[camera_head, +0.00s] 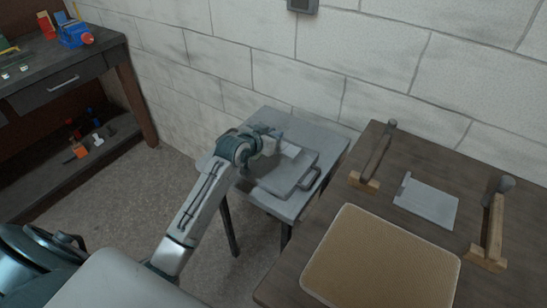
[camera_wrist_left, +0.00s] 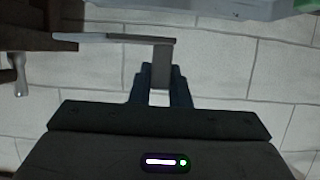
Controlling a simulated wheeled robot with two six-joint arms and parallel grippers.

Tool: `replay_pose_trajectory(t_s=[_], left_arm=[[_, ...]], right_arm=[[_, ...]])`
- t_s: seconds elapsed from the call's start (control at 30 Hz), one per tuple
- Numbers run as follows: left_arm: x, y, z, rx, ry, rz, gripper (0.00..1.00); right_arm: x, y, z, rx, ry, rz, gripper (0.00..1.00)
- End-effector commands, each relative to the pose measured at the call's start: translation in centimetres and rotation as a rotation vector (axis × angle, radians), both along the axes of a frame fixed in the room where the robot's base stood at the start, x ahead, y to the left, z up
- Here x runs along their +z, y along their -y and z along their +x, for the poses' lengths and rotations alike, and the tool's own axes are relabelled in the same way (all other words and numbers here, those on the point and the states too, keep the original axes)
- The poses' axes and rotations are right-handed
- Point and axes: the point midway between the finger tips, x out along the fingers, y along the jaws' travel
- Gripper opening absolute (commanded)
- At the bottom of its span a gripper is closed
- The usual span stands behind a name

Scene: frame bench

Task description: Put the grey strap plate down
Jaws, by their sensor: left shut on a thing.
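My left gripper (camera_head: 268,138) is over the small grey side table (camera_head: 328,150), near the wall. In the left wrist view its fingers (camera_wrist_left: 161,84) are shut on a grey strap plate (camera_wrist_left: 162,65), which shows nearly edge-on with a long thin arm reaching left. In the head view the held plate is small and mostly hidden by the gripper, so its height above the table is hard to tell. A similar grey plate (camera_head: 428,203) with a raised edge lies on the brown bench. My right gripper is not in view.
A grey case with a handle (camera_head: 311,178) lies on the side table under the gripper. On the brown bench (camera_head: 290,281) are a tan board (camera_head: 385,260) and two wooden pieces with grey knobs (camera_head: 376,158) (camera_head: 494,225). A dark workbench (camera_head: 60,85) stands at left.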

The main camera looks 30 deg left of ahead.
Motion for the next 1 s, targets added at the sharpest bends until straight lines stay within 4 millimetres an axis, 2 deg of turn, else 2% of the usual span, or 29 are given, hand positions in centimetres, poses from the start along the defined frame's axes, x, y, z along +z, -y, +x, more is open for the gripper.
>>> replay_pose_trajectory(t_s=[0.1,0.2,0.6,1.0], left_arm=[[-2.4,0.0,-0.1,0.001,-0.007,-0.003,0.0],[-4.0,0.0,-0.1,0.001,-0.003,-0.002,0.0],[-8.7,0.1,-0.1,0.001,-0.002,-0.002,0.0],[-9.5,0.0,-0.1,0.0,0.001,0.0,0.0]], right_arm=[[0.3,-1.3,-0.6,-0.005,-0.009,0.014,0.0],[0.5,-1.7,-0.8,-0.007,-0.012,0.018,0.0],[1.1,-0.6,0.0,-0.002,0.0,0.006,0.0],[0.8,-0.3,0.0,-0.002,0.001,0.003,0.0]])
